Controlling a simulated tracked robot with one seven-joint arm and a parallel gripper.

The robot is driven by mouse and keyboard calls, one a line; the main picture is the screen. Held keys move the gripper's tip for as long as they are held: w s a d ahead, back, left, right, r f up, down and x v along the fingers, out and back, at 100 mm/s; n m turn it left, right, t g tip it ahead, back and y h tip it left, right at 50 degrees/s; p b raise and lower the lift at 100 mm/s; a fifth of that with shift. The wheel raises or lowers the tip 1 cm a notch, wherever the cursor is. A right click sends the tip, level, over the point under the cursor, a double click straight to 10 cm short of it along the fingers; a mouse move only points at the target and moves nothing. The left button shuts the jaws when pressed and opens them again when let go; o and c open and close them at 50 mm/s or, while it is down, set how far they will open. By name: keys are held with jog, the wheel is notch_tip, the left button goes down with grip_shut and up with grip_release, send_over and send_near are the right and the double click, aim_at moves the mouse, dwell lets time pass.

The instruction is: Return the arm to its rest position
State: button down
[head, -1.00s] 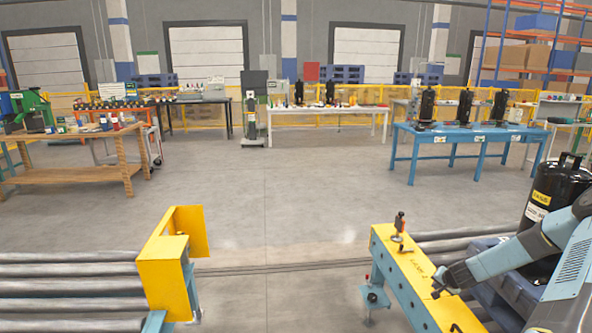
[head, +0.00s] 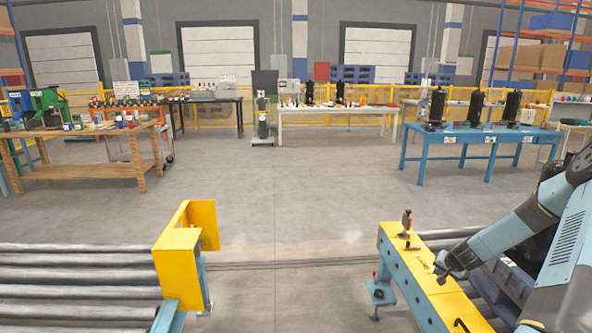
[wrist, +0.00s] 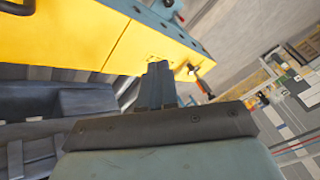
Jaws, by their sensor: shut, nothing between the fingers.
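My arm reaches in from the right edge of the head view. My gripper (head: 444,274) is over the yellow top of the right conveyor end (head: 420,268), with nothing held. In the wrist view my gripper (wrist: 158,72) shows as dark fingers closed together, pointing at the yellow plate (wrist: 90,30). I cannot tell the exact gap between the fingertips and the plate. A black compressor (head: 537,245) stands behind my arm, mostly hidden by it.
A toggle clamp (head: 407,224) stands upright on the yellow plate near my gripper. A dark blue pallet (head: 515,282) lies under my arm on the rollers. A yellow stop (head: 185,255) ends the left conveyor. The floor between the conveyors is clear.

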jog(key=s+a+r+n+g, duration=0.15)
jog(key=s+a+r, duration=0.25)
jog(key=a+r, duration=0.5)
jog(key=s+a+r+n, duration=0.25)
jog(key=a+r, duration=0.25)
jog(key=r, duration=0.7)
jog(key=s+a+r+n, duration=0.2)
jog(key=s+a+r, duration=0.35)
jog(key=r, duration=0.55)
jog(key=s+a+r+n, duration=0.1)
jog(key=s+a+r, duration=0.35)
jog(key=s, duration=0.25)
jog(key=s+a+r, duration=0.4)
jog(key=s+r, duration=0.2)
jog(key=s, duration=0.1)
jog(key=s+a+r, duration=0.1)
jog(key=s+r, duration=0.1)
jog(key=s, duration=1.2)
jog(key=shift+s+r, duration=0.2)
jog(key=shift+s, duration=0.15)
jog(key=shift+s, duration=0.1)
